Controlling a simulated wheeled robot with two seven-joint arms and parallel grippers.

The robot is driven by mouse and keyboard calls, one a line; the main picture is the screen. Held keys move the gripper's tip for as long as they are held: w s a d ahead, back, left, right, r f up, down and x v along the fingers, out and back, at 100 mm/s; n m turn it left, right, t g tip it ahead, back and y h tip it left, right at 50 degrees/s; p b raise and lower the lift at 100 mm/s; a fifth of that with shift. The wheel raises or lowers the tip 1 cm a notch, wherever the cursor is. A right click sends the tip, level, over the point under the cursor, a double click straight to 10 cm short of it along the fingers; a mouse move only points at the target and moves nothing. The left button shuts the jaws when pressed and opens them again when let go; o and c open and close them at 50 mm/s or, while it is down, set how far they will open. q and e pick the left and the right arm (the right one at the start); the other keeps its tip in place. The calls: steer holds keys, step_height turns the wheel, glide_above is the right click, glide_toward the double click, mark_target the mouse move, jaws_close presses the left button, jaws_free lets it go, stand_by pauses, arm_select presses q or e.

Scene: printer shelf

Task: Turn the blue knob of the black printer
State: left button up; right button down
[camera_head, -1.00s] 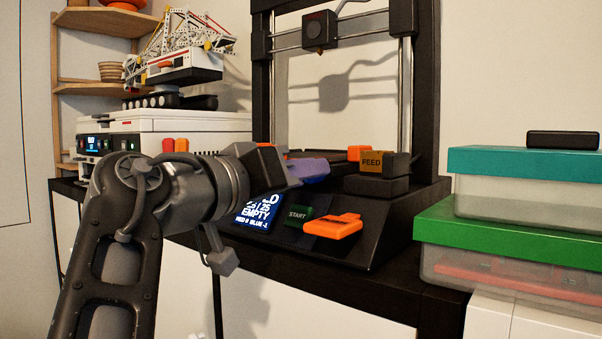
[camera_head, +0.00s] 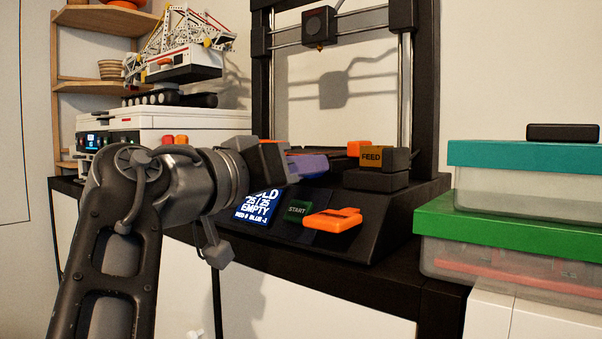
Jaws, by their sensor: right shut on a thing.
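The black printer (camera_head: 390,228) stands on a black shelf, with its sloped front panel facing me. My right gripper (camera_head: 300,163) comes across in front of the panel's left part, its jaws toward the printer. It is shut on the blue knob (camera_head: 308,165), a blue-violet bar whose right end sticks out past the jaws. The knob's left part and its base are hidden by the gripper. My left gripper is out of view.
An orange knob (camera_head: 333,219) and a green START button (camera_head: 297,210) are right of the display. A FEED block (camera_head: 376,157) sits above them. Lidded boxes (camera_head: 520,225) stand at right. A white printer (camera_head: 165,126) carrying a model crane (camera_head: 180,55) is behind my arm.

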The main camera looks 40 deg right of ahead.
steer(key=m+b, duration=0.3)
steer(key=m, duration=0.1)
steer(key=shift+f+m, duration=0.15)
steer(key=shift+m, duration=0.25)
steer(key=m+b, duration=0.1)
steer(key=m, duration=0.2)
steer(key=shift+b, duration=0.4)
steer(key=shift+m+b, duration=0.4)
steer(key=shift+m, duration=1)
steer(key=shift+r, duration=0.2)
steer(key=c, duration=1.3)
jaws_free()
steer(key=shift+c, duration=0.2)
